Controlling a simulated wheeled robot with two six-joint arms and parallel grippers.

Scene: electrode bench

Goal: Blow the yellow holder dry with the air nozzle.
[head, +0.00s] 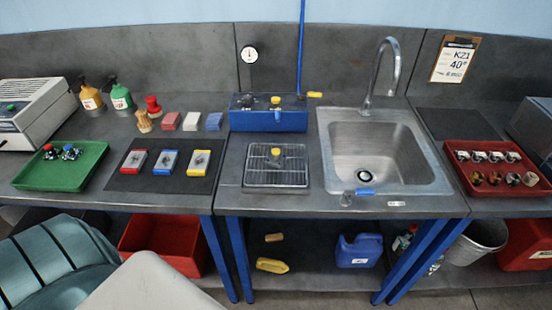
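A yellow holder (193,184), a flat block with a grey metal piece on top, lies on the dark mat (125,182) left of centre. It is rightmost in a row with a blue holder (159,171) and a red holder (127,168). A blue box (245,121) with yellow and blue fittings stands at the back centre. A thin blue upright line (301,45) rises at its right end, with a yellow piece (315,94) beside it. I cannot tell which of these parts is the air nozzle. Neither gripper is in view.
A wire rack (260,178) holding a small yellow-topped item sits in front of the blue box. A steel sink (428,184) is to its right. A green tray (35,178) is at left, a red tray (463,178) at right. A teal ribbed form (55,255) fills the lower left.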

